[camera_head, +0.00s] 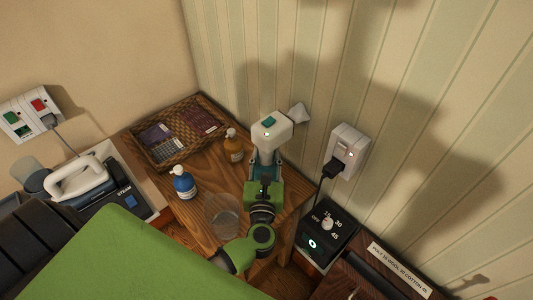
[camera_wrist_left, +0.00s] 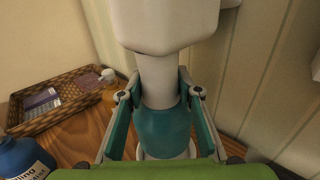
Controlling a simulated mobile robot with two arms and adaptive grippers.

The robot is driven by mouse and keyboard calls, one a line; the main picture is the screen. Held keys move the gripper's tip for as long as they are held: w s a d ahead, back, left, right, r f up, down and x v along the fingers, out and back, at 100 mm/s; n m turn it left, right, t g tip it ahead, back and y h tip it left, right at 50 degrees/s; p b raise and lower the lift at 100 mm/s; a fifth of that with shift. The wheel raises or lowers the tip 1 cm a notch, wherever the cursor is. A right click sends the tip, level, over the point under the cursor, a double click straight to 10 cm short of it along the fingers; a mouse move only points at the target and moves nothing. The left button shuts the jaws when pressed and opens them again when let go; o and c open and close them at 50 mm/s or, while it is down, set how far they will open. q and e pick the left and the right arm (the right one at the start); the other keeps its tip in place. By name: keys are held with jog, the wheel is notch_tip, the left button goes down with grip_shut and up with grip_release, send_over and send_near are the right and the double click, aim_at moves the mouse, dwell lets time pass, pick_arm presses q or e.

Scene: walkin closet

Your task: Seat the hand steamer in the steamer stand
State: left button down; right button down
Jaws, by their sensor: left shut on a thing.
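The hand steamer (camera_head: 270,130) has a white head with a teal button, a pale nozzle to the right, and a teal band on its handle. My left gripper (camera_head: 265,170) is shut around the handle, near the wooden table's right back side by the striped wall. In the left wrist view the steamer (camera_wrist_left: 166,80) stands roughly upright, with a finger of my left gripper (camera_wrist_left: 161,125) on each side of the teal band. A white part shows below the band; I cannot tell whether it is handle or stand. No steamer stand is clearly recognizable. My right gripper is out of view.
The wooden table (camera_head: 205,235) holds a wicker tray (camera_head: 160,165), a blue bottle (camera_head: 184,183), an amber bottle (camera_head: 233,146) and a clear cup (camera_head: 222,215). An iron (camera_head: 80,180) sits at left. A wall outlet (camera_head: 349,147) and black dial box (camera_head: 325,230) are at right.

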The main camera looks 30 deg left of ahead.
pick_arm(q)
jog(key=shift+f+b, duration=0.45)
jog(key=shift+f, duration=0.25)
jog(key=shift+f+b, duration=0.9)
jog(key=shift+b, duration=0.05)
jog(key=shift+f+b, duration=0.8)
jog(key=shift+b, duration=0.05)
jog(key=shift+f+b, duration=0.35)
